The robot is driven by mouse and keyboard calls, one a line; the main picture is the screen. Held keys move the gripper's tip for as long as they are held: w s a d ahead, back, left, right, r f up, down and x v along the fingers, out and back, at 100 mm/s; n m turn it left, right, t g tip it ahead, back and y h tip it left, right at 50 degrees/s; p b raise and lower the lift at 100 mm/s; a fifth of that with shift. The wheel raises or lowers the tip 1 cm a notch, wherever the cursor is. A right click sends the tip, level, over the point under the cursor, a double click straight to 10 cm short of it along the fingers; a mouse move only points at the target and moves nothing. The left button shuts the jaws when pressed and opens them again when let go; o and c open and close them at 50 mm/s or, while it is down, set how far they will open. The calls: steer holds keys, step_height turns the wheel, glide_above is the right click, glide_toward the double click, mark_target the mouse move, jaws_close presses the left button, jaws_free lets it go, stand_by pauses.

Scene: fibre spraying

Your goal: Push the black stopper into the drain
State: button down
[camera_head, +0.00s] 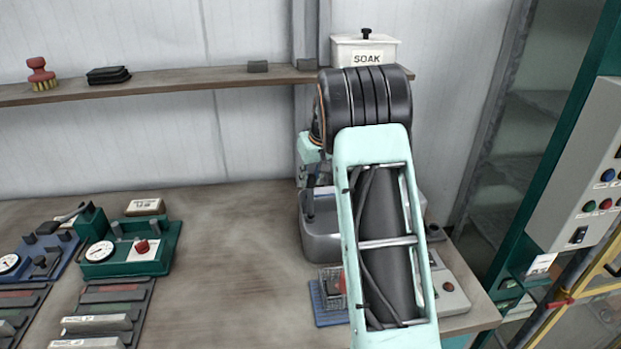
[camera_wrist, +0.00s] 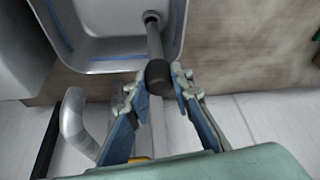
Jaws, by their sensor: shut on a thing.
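A grey sink (camera_head: 320,247) stands on the bench, partly behind my arm. Its pale basin (camera_wrist: 100,25) fills the upper left of the wrist view. A grey rod runs from a round fitting (camera_wrist: 152,17) on the basin floor, which looks like the drain, to a black knob, the stopper's black end (camera_wrist: 158,73). My gripper (camera_wrist: 155,78) has its fingertips on either side of this black end and is shut on it. Whether the stopper's lower end is seated in the drain cannot be told. In the head view my arm hides most of the gripper.
A curved grey pipe (camera_wrist: 75,122) lies beside the sink in the wrist view. A wire basket (camera_head: 330,282) on a blue mat (camera_head: 325,308) is in front of the sink. A SOAK box (camera_head: 363,52) stands on the shelf (camera_head: 200,84). The bench middle (camera_head: 235,250) is clear.

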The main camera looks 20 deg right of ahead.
steer(key=shift+f+b, duration=0.9)
steer(key=shift+f, duration=0.3)
steer(key=c, duration=1.6)
jaws_free()
steer(key=shift+r, duration=0.1)
steer(key=v, duration=1.2)
